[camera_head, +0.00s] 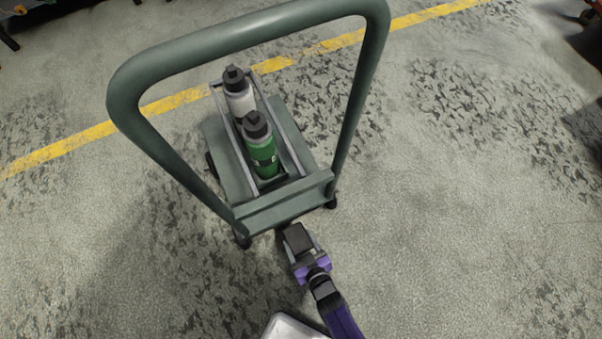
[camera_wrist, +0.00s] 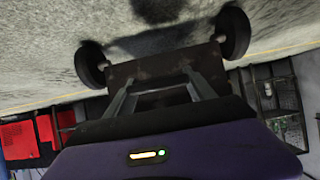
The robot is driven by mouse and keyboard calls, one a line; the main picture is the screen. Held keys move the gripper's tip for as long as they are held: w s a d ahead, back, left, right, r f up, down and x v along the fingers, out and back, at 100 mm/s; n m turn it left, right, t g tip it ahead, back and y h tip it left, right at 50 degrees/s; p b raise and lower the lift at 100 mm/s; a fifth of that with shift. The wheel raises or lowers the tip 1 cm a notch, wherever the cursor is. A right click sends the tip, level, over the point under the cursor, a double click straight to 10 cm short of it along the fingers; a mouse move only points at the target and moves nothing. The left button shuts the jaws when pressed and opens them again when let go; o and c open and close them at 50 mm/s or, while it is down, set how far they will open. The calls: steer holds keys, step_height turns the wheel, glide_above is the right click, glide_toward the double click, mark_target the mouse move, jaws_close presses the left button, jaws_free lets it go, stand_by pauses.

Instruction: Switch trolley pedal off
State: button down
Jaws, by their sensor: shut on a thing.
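The trolley (camera_head: 225,165) is dark green, with a tall tubular handle, and stands in the middle of the head view. My gripper (camera_head: 288,231) is at the trolley's near lower edge, below the handle's crossbar. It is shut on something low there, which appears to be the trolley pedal. The pedal is mostly hidden by my gripper in the head view, so its position cannot be read. The wrist view shows the brown underside of the trolley (camera_wrist: 125,72) close ahead, with my gripper's two grey fingers (camera_wrist: 162,88) reaching toward it.
A white bottle (camera_head: 239,100) and a green bottle (camera_head: 262,155) stand in a frame on the trolley. Trolley wheels (camera_wrist: 233,35) flank my gripper in the wrist view. A yellow line (camera_head: 70,145) crosses the floor behind. Floor to the right is clear.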

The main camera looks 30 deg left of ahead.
steer(key=shift+w+a+r+g+h+p, duration=0.15)
steer(key=shift+r+g+h+p, duration=0.6)
steer(key=shift+p, duration=0.6)
steer(key=shift+f, duration=0.15)
steer(key=shift+c, duration=1.6)
jaws_free()
steer(key=shift+s+d+r+p, duration=0.25)
steer(key=shift+r+p, duration=0.2)
steer(key=shift+p, duration=0.25)
steer(key=p+v, duration=0.6)
steer(key=shift+s+d+r, duration=0.2)
steer(key=shift+r, duration=0.05)
